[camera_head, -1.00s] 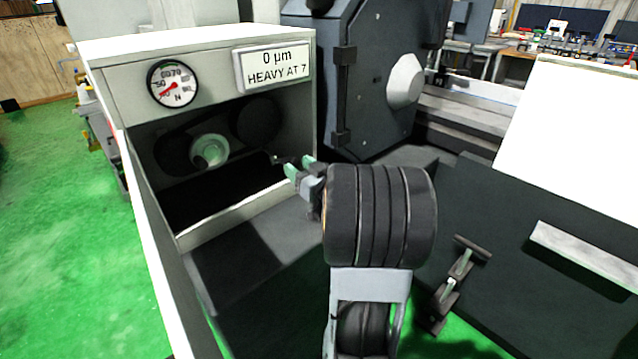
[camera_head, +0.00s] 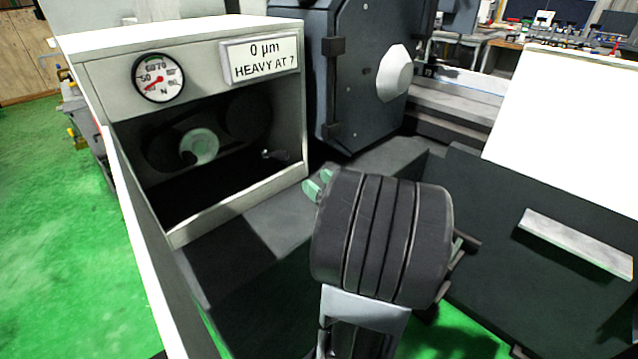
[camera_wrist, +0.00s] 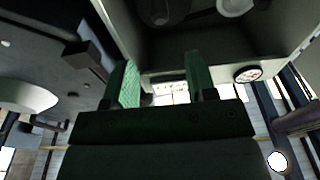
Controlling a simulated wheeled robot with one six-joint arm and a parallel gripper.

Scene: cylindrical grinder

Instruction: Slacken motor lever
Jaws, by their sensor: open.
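The white cabinet (camera_head: 185,85) has an open front with a dark recess. A pale green-white pulley (camera_head: 199,147) sits in the recess beside a dark round wheel. A small lever with a light end and dark handle (camera_head: 275,155), probably the motor lever, sticks out near the recess's right side. My gripper (camera_head: 318,184) is outside the recess, right of and below the lever, apart from it. In the wrist view its green-padded fingers (camera_wrist: 160,75) are apart with nothing between them. The lever is not clear in the wrist view.
A force gauge (camera_head: 158,78) and a sign reading "0 µm HEAVY AT 7" (camera_head: 260,59) are on the cabinet front. A dark machine housing (camera_head: 350,90) stands close to its right. A white panel (camera_head: 565,115) is at right. Green floor (camera_head: 50,220) is open at left.

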